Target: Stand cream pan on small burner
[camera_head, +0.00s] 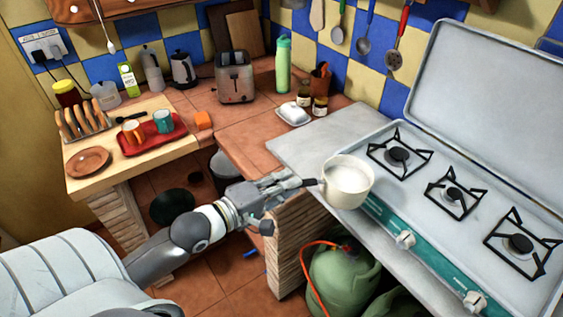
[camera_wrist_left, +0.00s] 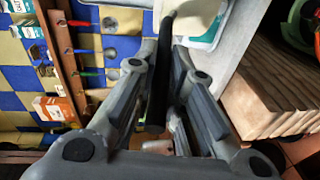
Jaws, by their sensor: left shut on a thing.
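The cream pan (camera_head: 347,181) is over the front left edge of the stove, its dark handle pointing left. My left gripper (camera_head: 290,184) is shut on this handle. In the left wrist view my left gripper (camera_wrist_left: 168,95) has the black handle (camera_wrist_left: 158,90) between its fingers; a bit of the cream pan (camera_wrist_left: 180,6) shows at the top edge. I cannot tell whether the pan touches the stove. The stove has several burners in a row: a left one (camera_head: 398,154), a middle one (camera_head: 453,194) and a right one (camera_head: 519,243). The middle one looks smallest. My right gripper is out of view.
The stove's raised lid (camera_head: 490,105) stands behind the burners. Knobs (camera_head: 405,240) line the teal front panel. A butter dish (camera_head: 293,114) and small jars (camera_head: 320,105) stand left of the stove. A green gas bottle (camera_head: 345,275) is below. The burners hold nothing.

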